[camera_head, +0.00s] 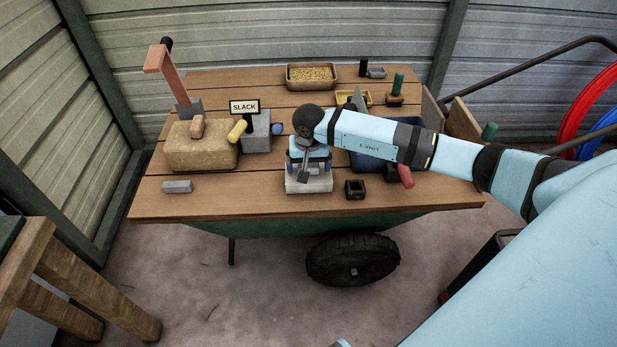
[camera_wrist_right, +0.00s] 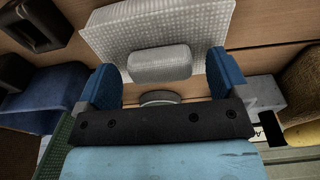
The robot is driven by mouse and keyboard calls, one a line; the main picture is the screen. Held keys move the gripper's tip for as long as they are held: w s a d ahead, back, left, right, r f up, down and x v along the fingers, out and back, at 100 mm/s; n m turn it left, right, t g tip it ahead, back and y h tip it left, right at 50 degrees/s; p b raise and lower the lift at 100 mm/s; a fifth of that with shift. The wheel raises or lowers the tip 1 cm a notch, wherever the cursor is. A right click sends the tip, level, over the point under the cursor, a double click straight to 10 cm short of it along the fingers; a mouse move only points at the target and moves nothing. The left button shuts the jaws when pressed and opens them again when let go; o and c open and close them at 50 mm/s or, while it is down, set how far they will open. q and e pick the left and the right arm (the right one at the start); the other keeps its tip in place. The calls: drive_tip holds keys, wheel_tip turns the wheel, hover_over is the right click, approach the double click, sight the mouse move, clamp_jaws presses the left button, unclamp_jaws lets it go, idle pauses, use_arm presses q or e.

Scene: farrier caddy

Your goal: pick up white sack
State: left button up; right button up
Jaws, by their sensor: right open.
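The white sack (camera_head: 309,185) lies on the wooden cart top near its front middle, partly hidden under my right gripper (camera_head: 308,163). In the right wrist view the sack (camera_wrist_right: 110,32) is a pale woven block with a small rounded grip (camera_wrist_right: 160,62) on top. The two blue fingers of my right gripper (camera_wrist_right: 162,78) are spread apart, to the left and right of this grip. A gap shows between the fingers and the grip, and nothing is held. My left gripper is not in view.
A tan sack (camera_head: 188,155) stands left on the cart top (camera_head: 240,198), near a "SLACK" sign (camera_head: 244,107). A small grey block (camera_head: 178,187) is at front left. A small dark open box (camera_head: 355,189) is close right of the white sack. A blue bin (camera_head: 367,161) is partly behind my arm.

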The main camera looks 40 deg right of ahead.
drive_tip(key=shift+r, duration=0.1)
drive_tip(key=shift+c, duration=0.4)
drive_tip(key=c, duration=1.2)
drive_tip(key=shift+c, duration=0.2)
drive_tip(key=shift+r, duration=0.15)
wheel_tip(320, 180, up, 20)
drive_tip(key=p, duration=0.1)
drive_tip(key=shift+p, duration=0.35)
